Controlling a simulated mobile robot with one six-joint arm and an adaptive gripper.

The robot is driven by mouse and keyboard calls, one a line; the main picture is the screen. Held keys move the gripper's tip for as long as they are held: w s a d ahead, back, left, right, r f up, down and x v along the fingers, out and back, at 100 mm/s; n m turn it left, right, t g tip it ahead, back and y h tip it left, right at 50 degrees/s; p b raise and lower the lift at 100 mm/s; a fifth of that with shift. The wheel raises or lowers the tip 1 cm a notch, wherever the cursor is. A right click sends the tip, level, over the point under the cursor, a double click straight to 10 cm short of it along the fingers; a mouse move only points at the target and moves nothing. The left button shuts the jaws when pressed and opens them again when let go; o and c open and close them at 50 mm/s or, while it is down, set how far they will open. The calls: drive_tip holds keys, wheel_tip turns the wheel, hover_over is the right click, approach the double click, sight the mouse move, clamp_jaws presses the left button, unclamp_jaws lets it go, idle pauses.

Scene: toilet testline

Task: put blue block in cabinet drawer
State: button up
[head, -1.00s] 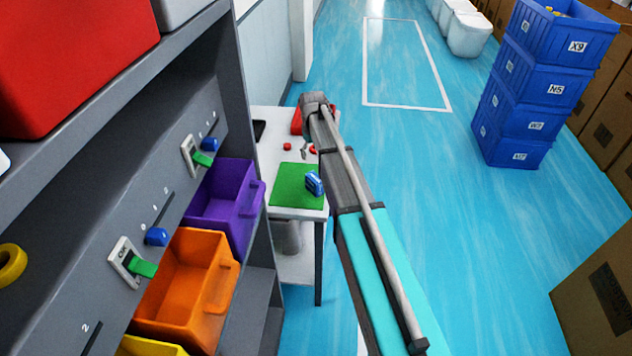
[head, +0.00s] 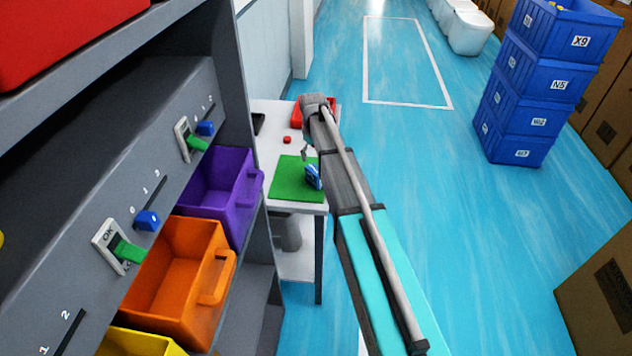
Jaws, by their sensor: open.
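A small blue block (head: 313,177) with a white patch sits on the green mat (head: 287,184) on a white table beyond the shelf. Its right side is close to my arm in the picture. My gripper (head: 305,152) is mostly hidden behind the arm's end; only a thin grey finger shows above the mat's far edge. It is open and appears apart from the block. No cabinet drawer can be made out for certain; pull-out bins in purple (head: 219,190), orange (head: 173,278) and yellow (head: 135,345) sit in the grey shelf at left.
The grey shelf (head: 62,215) carries green switches (head: 130,252) and blue sliders (head: 147,221). A red tray (head: 300,110) and a small red piece (head: 286,139) lie on the table. Stacked blue crates (head: 533,85) and cardboard boxes (head: 606,270) stand at right. The blue floor between is clear.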

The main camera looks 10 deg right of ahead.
sight(315, 170)
drive_tip(key=shift+f+b, duration=1.9)
drive_tip(key=shift+f, duration=0.25)
drive_tip(key=shift+f, duration=0.15)
drive_tip(key=f+b, duration=0.3)
drive_tip(key=shift+s+d, duration=0.2)
drive_tip(key=shift+s, duration=0.05)
drive_tip(key=shift+f+b, duration=0.95)
drive_tip(key=shift+b, duration=0.15)
clamp_jaws()
